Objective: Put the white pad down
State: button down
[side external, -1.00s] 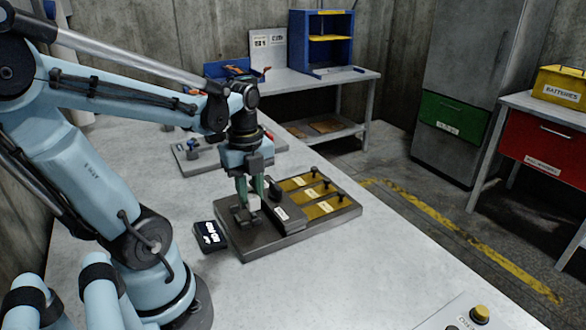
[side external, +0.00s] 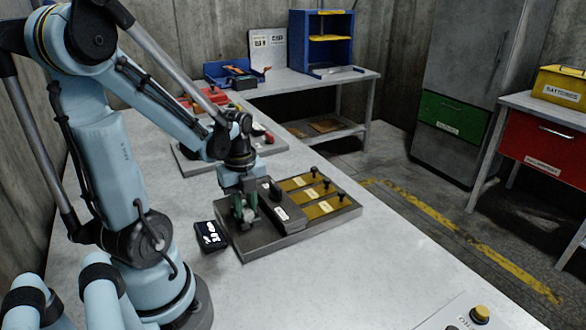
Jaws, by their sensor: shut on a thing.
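My gripper (side external: 244,213) is low over the left end of a grey metal fixture (side external: 247,248), its green fingers pointing down. It is shut on a small pale piece, the white pad (side external: 249,214), which shows only in part between the fingers. I cannot tell whether the pad touches the fixture. Beside the gripper on the fixture are a raised dark grey block with a white label (side external: 281,213) and a black knob. Yellow panels (side external: 305,190) with black knobs lie to the right of it.
A dark box with white markings (side external: 211,236) lies on the table left of the fixture. A grey tray (side external: 190,161) with red items stands behind. A control panel with a yellow button (side external: 480,314) is at front right. The tabletop (side external: 330,260) in front is clear.

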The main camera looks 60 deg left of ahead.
aim_at(245, 208)
jog(key=shift+f, duration=0.15)
jog(key=c, duration=0.9)
grip_release()
notch_tip(245, 208, up, 12)
jog(key=shift+w+d+f+n+t, duration=0.35)
jog(key=shift+w+d+n+t, duration=0.9)
jog(key=shift+d+n, duration=1.55)
jog(key=shift+w+d+f+n+t, duration=0.35)
jog(key=shift+w+d+n+t, duration=0.85)
jog(key=shift+d+n, duration=1.6)
jog(key=shift+w+d+f+n+t, duration=0.35)
jog(key=shift+w+d+n+t, duration=0.9)
jog(key=shift+d+n, duration=1.55)
jog(key=shift+a+n, duration=0.6)
jog(key=shift+a, duration=0.05)
